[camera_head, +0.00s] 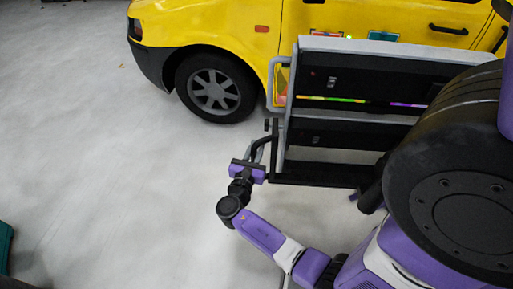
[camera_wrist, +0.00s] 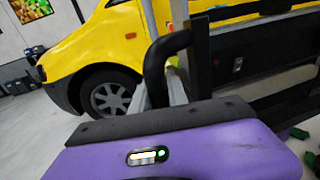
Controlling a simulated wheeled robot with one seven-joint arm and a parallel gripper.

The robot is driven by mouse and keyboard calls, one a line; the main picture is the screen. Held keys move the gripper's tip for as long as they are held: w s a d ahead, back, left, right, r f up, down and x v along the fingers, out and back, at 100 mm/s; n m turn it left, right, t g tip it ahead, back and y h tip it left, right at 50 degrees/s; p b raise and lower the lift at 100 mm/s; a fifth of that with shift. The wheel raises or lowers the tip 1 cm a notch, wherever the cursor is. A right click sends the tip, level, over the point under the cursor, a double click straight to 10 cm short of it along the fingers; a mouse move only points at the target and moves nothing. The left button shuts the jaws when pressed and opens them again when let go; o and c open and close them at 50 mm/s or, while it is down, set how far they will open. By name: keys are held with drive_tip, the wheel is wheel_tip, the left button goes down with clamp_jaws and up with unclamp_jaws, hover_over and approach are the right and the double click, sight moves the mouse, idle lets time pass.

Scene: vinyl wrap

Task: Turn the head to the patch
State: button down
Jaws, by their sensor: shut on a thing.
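The yellow car (camera_head: 210,22) stands at the back of the head view. On its door are a small red-edged patch (camera_head: 326,34) and a teal patch (camera_head: 383,36); the cart's top hides part of the door below them. My gripper (camera_head: 262,160) is shut on the black handle (camera_head: 265,141) at the left end of the cart.
The black cart (camera_head: 350,120) with grey rails stands between me and the car, with coloured strips on its shelf. Open grey floor (camera_head: 110,180) lies to the left. A teal object (camera_head: 5,240) is cut off at the left edge.

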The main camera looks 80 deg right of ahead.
sight(267, 127)
drive_tip(key=d+m+g+b, duration=0.1)
drive_tip(key=d, duration=0.2)
drive_tip(key=s+d+m+g+b, duration=0.1)
drive_tip(key=d, duration=0.3)
drive_tip(key=d+g, duration=0.2)
drive_tip(key=d, duration=0.1)
drive_tip(key=shift+s+d+m+y+b, duration=0.15)
drive_tip(key=shift+d+m+y+b, duration=0.15)
drive_tip(key=shift+d+m+b, duration=0.1)
drive_tip(key=c, duration=1.3)
unclamp_jaws()
drive_tip(key=shift+a, duration=0.1)
drive_tip(key=v, duration=0.7)
drive_tip(key=shift+a, duration=0.3)
